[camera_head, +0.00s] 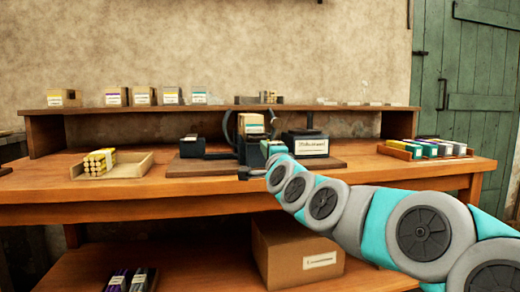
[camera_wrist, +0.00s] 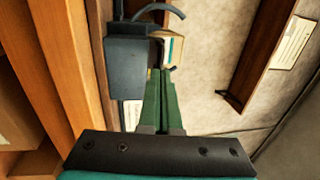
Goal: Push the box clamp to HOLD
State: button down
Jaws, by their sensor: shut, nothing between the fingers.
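The dark press (camera_head: 228,133) stands on a wooden board in the middle of the bench, with a curved wheel part at its left. A cream box (camera_head: 251,123) sits in it. In the wrist view the press shows as a dark grey block (camera_wrist: 138,52) with a curved bar above, and the box (camera_wrist: 173,48) is to its right. My gripper (camera_wrist: 160,72) has its green fingers together and empty, their tips right by the block and the box; I cannot tell whether they touch. My arm hides part of the press in the head view. I cannot make out the clamp's lever or HOLD mark.
A tray of yellow sticks (camera_head: 112,171) is at left on the bench (camera_head: 350,170). A dark labelled block (camera_head: 305,143) stands right of the press. A tray of coloured boxes (camera_head: 384,150) is further right. Small boxes line the shelf (camera_head: 80,110) behind.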

jog(key=v, duration=1)
jog(key=shift+w+a, duration=0.1)
jog(key=s+d+f+n+g+h+p, duration=0.1)
jog(key=s+f+n+g+p, duration=0.1)
jog(key=s+f+n+g, duration=0.7)
jog(key=s+d+f+n+g+h+p, duration=0.1)
jog(key=s+f+n+g+p, duration=0.1)
jog(key=s+f, duration=0.85)
jog(key=s+d+f+n+g+h+p, duration=0.1)
jog(key=s+d+f+g+h, duration=0.1)
jog(key=s+d+f+g, duration=0.2)
jog(key=s+d+f+n+g+h+p, duration=0.1)
jog(key=s+d+f+g, duration=0.4)
jog(key=s+d, duration=0.5)
jog(key=s+f+n+h, duration=0.1)
jog(key=s+f, duration=0.1)
jog(key=s, duration=0.6)
jog(key=shift+s+f+g+p, duration=0.25)
jog(key=shift+f+g+p, duration=0.05)
jog(key=shift+p, duration=0.1)
